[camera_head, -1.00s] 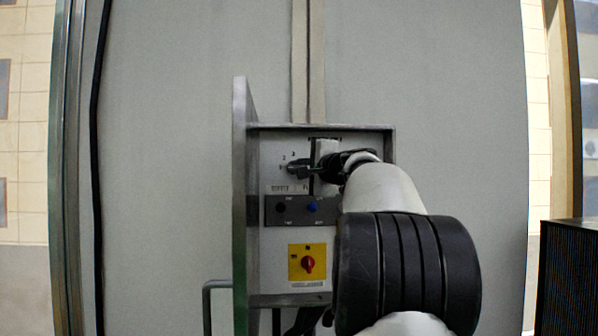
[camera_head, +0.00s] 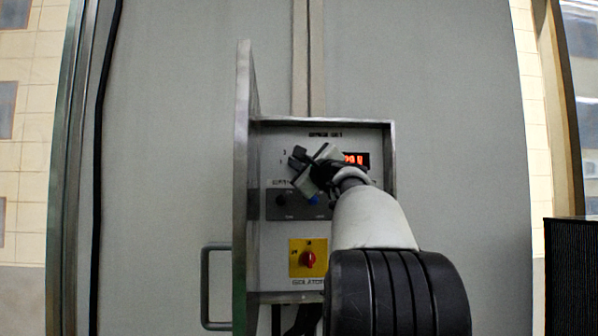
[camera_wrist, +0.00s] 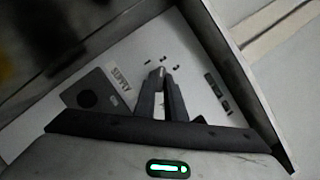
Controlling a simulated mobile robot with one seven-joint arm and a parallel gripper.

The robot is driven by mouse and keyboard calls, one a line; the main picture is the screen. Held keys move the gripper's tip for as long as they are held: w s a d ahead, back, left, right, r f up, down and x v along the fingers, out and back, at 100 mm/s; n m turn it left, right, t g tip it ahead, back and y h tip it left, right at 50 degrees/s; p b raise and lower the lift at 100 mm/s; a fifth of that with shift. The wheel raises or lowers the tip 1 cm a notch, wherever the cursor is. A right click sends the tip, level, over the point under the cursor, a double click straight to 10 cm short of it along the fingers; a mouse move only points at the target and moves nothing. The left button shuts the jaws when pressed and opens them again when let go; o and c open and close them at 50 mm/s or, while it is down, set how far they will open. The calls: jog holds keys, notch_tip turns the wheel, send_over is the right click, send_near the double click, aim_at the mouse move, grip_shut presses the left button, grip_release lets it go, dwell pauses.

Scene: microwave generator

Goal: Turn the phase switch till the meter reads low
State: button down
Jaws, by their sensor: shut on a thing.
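The phase switch (camera_head: 298,155) is a small dark knob at the upper left of the open control box, with number marks beside it. My gripper (camera_head: 305,166) is at it, tilted, with its fingers covering much of the knob. In the wrist view my gripper's fingers (camera_wrist: 160,76) are close together on the knob's small grey end, with several dark marks around it. The meter (camera_head: 356,159) is a display with red lit digits right of the switch. My gripper hides its left part, so the full reading cannot be told.
Below the switch is a dark panel (camera_head: 273,210) with a black and a blue button. A red isolator knob (camera_head: 307,259) sits on a yellow plate lower down. The box's open door (camera_head: 242,190) stands out at the left, with a grey handle-like bar (camera_head: 206,290) beyond it.

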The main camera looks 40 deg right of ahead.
jog(key=shift+f+m, duration=0.1)
jog(key=shift+m, duration=0.3)
jog(key=c, duration=1.8)
grip_release()
jog(key=shift+s, duration=0.1)
jog(key=b+v, duration=0.3)
jog(key=v, duration=0.5)
jog(key=b+v, duration=0.3)
jog(key=v, duration=0.6)
jog(key=shift+a+f+b, duration=0.1)
jog(key=shift+a+b, duration=0.15)
jog(key=shift+b, duration=0.15)
